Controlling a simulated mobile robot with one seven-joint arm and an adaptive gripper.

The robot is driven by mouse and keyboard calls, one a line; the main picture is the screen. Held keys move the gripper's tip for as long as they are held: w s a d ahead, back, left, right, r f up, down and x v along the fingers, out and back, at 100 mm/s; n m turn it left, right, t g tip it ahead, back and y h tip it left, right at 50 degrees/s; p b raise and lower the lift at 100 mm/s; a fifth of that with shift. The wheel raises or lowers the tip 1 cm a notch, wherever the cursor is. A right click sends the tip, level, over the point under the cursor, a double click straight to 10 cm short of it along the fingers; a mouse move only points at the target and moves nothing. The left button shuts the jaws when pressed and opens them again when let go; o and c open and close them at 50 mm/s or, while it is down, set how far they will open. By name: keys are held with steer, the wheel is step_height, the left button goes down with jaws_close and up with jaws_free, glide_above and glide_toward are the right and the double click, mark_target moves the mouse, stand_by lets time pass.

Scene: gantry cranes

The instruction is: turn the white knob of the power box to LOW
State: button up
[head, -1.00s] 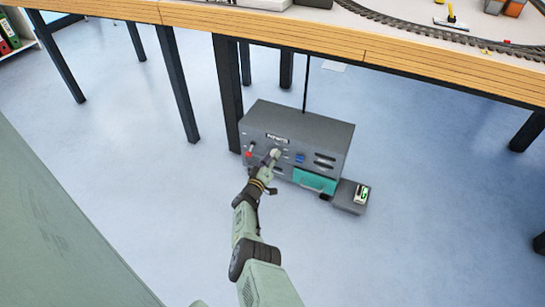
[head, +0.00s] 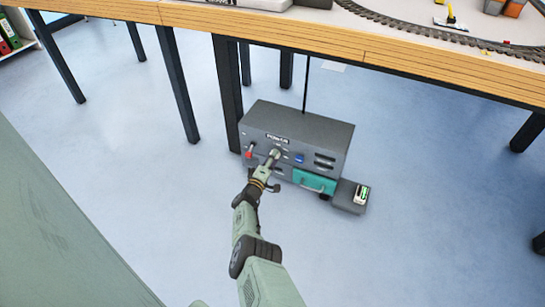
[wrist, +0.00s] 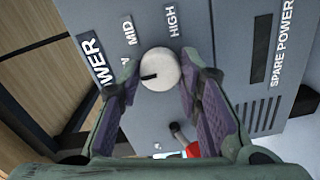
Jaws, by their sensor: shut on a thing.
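The grey power box (head: 320,128) stands on the floor under the table. Its white knob (wrist: 160,68) shows in the wrist view, with a black mark pointing left. The labels MID (wrist: 130,30) and HIGH (wrist: 172,20) are readable above it. Left of MID another label is mostly hidden by the left finger; only a letter end shows. My gripper (wrist: 162,65) has a finger on each side of the knob and is shut on it. In the head view my gripper (head: 271,158) reaches the box front and covers the knob.
A red-handled lever (head: 250,151) is left of the knob on the box front. A teal panel (head: 316,181) and a blue part (head: 299,158) are to its right. A small grey box (head: 347,196) stands beside it. The table edge (head: 340,42) overhangs behind; open floor surrounds the front.

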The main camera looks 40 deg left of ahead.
steer(key=shift+r, duration=0.1)
steer(key=o, duration=1.1)
steer(key=shift+o, duration=0.2)
